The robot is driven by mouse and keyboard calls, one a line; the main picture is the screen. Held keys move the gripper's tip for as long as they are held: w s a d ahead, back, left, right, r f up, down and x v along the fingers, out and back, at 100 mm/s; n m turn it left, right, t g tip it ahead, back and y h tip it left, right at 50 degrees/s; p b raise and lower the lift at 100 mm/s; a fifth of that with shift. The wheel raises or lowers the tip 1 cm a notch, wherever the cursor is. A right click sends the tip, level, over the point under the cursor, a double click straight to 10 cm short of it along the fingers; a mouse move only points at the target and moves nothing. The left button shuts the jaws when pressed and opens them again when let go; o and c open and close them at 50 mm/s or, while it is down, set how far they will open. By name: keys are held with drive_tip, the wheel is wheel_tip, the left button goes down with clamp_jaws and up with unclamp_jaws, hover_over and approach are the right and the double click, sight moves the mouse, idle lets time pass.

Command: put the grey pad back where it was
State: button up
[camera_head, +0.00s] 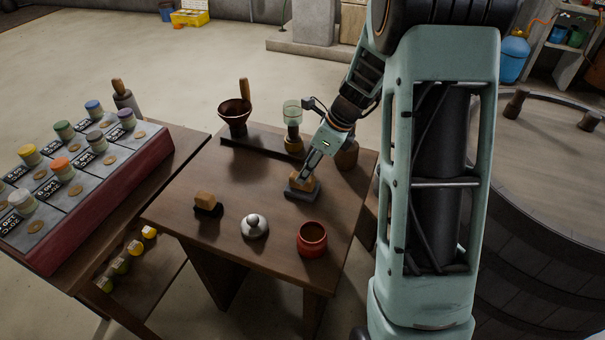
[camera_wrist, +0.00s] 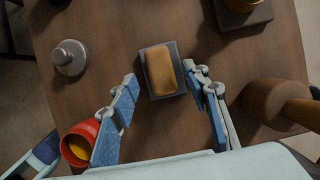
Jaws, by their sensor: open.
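The grey pad (camera_head: 303,193) lies on the small wooden table, right of the middle, with a tan block (camera_head: 298,183) on top of it. In the wrist view the pad (camera_wrist: 181,68) shows as a dark grey rim around the block (camera_wrist: 160,72). My gripper (camera_head: 305,176) is low over the pad and block. In the wrist view my gripper (camera_wrist: 160,76) is open, one finger on each side of them, with gaps between. Whether the fingertips touch the table cannot be told.
A beam scale's dark base (camera_head: 250,146) stands behind, with a brown bowl (camera_head: 235,115) and glass cup (camera_head: 292,108). A brown rounded object (camera_head: 347,155) is close right.

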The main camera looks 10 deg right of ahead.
drive_tip(key=v, duration=0.7)
drive_tip(key=shift+p, duration=0.4)
